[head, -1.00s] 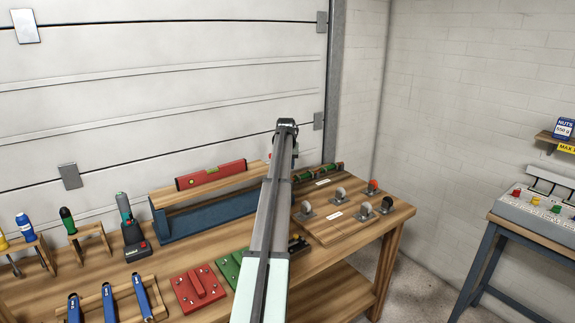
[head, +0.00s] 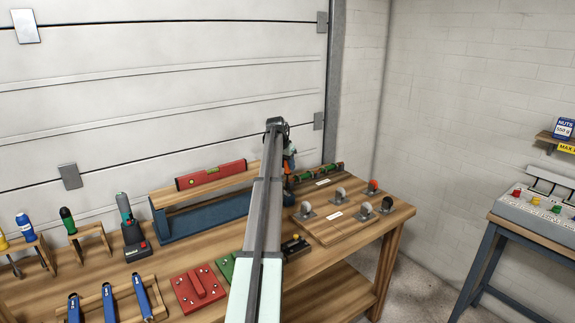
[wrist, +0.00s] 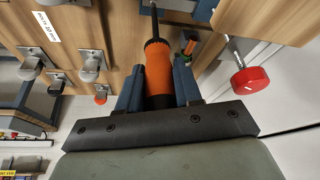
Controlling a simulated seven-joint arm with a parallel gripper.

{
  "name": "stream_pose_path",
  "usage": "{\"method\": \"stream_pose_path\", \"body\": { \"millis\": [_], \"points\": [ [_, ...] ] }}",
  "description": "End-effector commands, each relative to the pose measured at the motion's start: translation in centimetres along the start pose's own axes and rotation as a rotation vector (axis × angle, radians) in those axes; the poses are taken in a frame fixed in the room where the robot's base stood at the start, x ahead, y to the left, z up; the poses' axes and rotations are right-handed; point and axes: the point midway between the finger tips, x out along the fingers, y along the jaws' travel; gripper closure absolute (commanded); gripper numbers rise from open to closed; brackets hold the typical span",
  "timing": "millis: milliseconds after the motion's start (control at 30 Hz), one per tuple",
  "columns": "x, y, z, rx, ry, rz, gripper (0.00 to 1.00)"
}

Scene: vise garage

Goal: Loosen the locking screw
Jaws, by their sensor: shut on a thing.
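My gripper (wrist: 158,80) is shut on the orange handle of a screwdriver (wrist: 158,66) in the wrist view, with one blue-grey finger on each side. Its dark shaft (wrist: 153,22) points away from the gripper to the top edge, and the tip cannot be made out. In the head view an orange patch (head: 285,165) shows beside the far end of my arm. A red round knob (wrist: 250,80) on a metal stem shows at the right of the wrist view. I cannot identify the locking screw in either view.
Several casters (head: 340,194) stand on a wooden board (head: 345,228) at the bench's right end. A red level (head: 211,174) lies on a wood-topped blue block (head: 208,215). Blue-handled tools (head: 108,305) sit at front left.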

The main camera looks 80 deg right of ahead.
Motion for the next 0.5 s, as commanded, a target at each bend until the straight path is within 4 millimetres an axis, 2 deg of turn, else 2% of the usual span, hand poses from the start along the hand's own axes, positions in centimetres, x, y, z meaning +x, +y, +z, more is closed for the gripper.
{"method": "stream_pose_path", "body": {
  "millis": [500],
  "points": [
    [0.55,0.00,0.23,-0.001,0.000,-0.001,0.97]
  ]
}}
